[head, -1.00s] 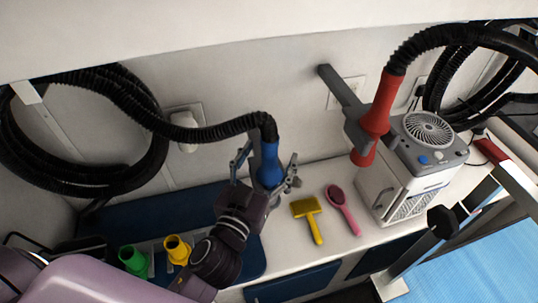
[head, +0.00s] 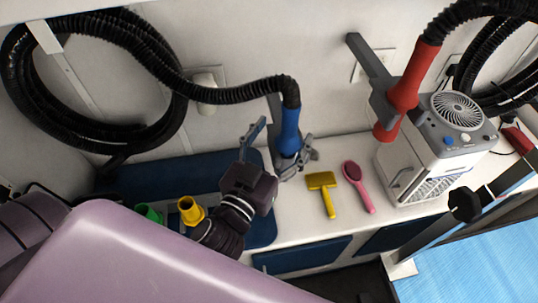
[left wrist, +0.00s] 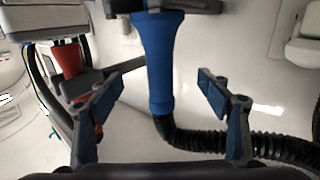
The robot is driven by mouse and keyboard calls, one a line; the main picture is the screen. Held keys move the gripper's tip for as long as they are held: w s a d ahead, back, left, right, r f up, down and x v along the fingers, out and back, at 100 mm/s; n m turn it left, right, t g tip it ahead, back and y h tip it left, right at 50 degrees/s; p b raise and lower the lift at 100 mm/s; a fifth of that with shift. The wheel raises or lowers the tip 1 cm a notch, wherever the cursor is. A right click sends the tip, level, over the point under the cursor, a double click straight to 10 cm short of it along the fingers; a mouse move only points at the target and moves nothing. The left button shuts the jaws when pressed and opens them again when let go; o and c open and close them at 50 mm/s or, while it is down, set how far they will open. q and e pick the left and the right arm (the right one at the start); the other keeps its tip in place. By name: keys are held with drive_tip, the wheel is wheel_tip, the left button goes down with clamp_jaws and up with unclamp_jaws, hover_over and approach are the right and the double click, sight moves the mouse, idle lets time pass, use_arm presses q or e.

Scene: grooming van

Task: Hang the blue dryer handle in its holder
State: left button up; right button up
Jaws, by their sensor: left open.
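The blue dryer handle (head: 289,132) stands upright near the back wall, its black hose (head: 215,93) leaving its top toward the left. A grey holder arm (head: 273,104) comes from the wall just behind it. The handle's lower, wider end is at the grey holder fork, partly hidden by my gripper. My left gripper (head: 280,150) is open around the handle. In the left wrist view, the blue handle (left wrist: 160,62) is between the spread fingers (left wrist: 162,112), with gaps on both sides. Dark grey parts cover its wide end there. My right gripper is not in view.
A red dryer handle (head: 405,90) hangs in its holder at the right, above a white dryer box (head: 405,165). A yellow brush (head: 325,190) and pink brush (head: 356,185) lie on the counter. Yellow (head: 191,209) and green (head: 148,213) nozzles stand on the left.

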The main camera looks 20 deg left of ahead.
use_arm(q)
drive_tip(key=shift+s+a+b, duration=0.15)
drive_tip(key=shift+s+b, duration=0.9)
drive_tip(key=shift+s, duration=0.9)
drive_tip(key=shift+s+p, duration=0.4)
drive_tip(key=shift+s, duration=0.85)
